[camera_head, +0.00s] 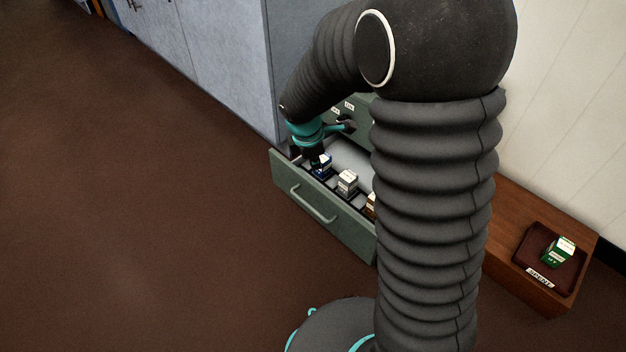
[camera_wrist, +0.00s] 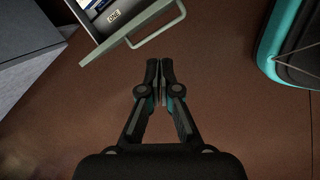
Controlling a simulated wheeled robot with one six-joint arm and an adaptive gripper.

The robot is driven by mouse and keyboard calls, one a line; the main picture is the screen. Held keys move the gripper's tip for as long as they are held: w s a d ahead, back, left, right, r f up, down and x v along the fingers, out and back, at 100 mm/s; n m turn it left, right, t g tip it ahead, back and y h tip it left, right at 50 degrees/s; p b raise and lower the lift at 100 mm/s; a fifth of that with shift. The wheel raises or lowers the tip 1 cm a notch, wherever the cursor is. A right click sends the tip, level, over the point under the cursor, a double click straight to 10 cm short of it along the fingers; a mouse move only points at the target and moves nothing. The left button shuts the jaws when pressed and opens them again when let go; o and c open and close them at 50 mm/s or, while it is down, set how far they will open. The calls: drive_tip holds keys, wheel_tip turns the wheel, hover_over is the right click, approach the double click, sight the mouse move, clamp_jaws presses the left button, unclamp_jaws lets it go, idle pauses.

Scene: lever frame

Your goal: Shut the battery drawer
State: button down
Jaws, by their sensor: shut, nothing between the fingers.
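The battery drawer (camera_head: 318,213) is a grey-green drawer with a bar handle (camera_head: 313,204), pulled out from its cabinet. Several small box-shaped batteries, such as a white one (camera_head: 347,182), stand inside it. My gripper (camera_head: 318,162) is shut and empty, pointing down and overlapping the drawer's left end in the head view. My arm hides the drawer's right part and much of the cabinet.
A tall grey cabinet (camera_head: 225,60) stands left of the drawer. A wooden bench (camera_head: 510,213) at the right holds a dark red tray (camera_head: 527,262) marked SPENT with a green battery (camera_head: 557,252). The brown floor (camera_head: 130,200) at the left is clear.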

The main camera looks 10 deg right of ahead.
drive_tip(key=w+a+f+n, duration=0.2)
drive_tip(key=f+n, duration=0.1)
drive_tip(key=f, duration=0.3)
drive_tip(key=w+a+f+n, duration=0.1)
drive_tip(key=a+f+n, duration=0.15)
drive_tip(key=f, duration=0.35)
drive_tip(key=b, duration=0.2)
approach(312, 194)
drive_tip(key=shift+n+g, duration=0.35)
drive_tip(key=shift+g, duration=0.05)
drive_tip(key=s+f, duration=0.1)
drive_tip(key=s+d+f, duration=0.1)
drive_tip(key=f, duration=0.1)
drive_tip(key=shift+s+f, duration=0.2)
drive_tip(key=shift+s, duration=0.15)
drive_tip(key=shift+w+d, duration=0.35)
drive_tip(key=shift+d, duration=0.2)
